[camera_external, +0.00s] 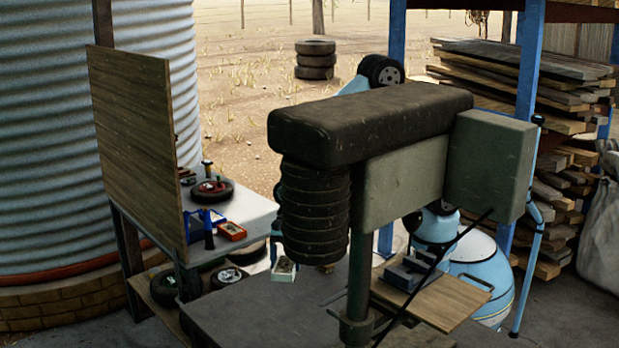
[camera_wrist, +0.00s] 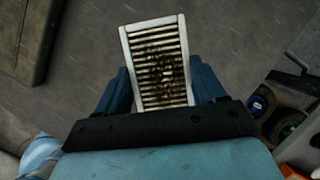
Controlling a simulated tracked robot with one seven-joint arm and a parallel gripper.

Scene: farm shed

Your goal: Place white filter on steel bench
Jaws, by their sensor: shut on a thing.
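The white filter (camera_wrist: 157,64) is a slatted rectangle with a pale frame and dark dirt in its middle. In the wrist view it sits between the blue fingers of my gripper (camera_wrist: 160,92), which is shut on it. The filter is tilted slightly and held above a grey surface. The steel bench (camera_external: 252,208) stands at left with a pale grey top.
A drill press (camera_external: 400,180) blocks the middle of the external view. The bench holds a wheel (camera_external: 212,190), a blue tool (camera_external: 207,226) and a red tray (camera_external: 231,231). A wooden backboard (camera_external: 135,150) stands at its left. Wheels (camera_wrist: 262,102) show at right in the wrist view.

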